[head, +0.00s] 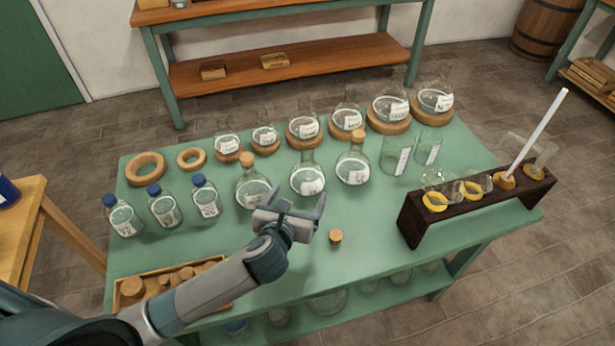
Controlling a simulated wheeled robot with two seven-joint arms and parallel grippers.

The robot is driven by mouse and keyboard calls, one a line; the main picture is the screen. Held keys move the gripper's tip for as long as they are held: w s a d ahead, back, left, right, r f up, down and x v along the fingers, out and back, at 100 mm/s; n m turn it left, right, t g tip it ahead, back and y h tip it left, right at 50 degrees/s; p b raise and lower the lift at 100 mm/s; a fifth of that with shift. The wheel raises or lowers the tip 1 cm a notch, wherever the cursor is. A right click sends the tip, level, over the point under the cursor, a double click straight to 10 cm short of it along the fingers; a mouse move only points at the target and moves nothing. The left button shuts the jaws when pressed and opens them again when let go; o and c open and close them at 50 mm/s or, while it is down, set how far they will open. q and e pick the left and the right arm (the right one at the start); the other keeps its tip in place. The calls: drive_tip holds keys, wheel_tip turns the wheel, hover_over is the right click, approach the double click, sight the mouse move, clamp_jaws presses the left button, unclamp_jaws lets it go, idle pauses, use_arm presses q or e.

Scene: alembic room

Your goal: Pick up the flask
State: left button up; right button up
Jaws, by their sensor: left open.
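Several clear glass flasks with white labels stand upright on the green table (370,235). In the front row are a corked flask (252,192) at left, an open-necked flask (308,182) in the middle and a corked flask (353,170) at right. Behind them, more flasks stand on cork rings, such as the large one (390,108) at back right. My left gripper (299,203) is open and empty, just in front of the left and middle front flasks. It overlaps the lower part of the left one in the picture; contact cannot be told. My right gripper is out of view.
Blue-capped bottles (163,206) and two empty cork rings (146,169) are at left. A box of corks (172,282) lies at front left, a loose cork (336,236) right of my gripper. Beakers (396,154) and a dark rack (478,205) with a tall rod stand at right.

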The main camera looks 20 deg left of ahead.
sight(307, 178)
use_arm(q)
drive_tip(key=p+x, duration=0.1)
drive_tip(key=x, duration=0.8)
drive_tip(key=shift+w+f, duration=0.1)
drive_tip(key=shift+w, duration=0.2)
drive_tip(key=shift+w+f, duration=0.15)
drive_tip(key=shift+w, duration=0.4)
drive_tip(key=shift+p+x, duration=0.6)
drive_tip(key=shift+x, duration=1.4)
drive_tip(key=shift+f, duration=0.1)
drive_tip(key=c, duration=1)
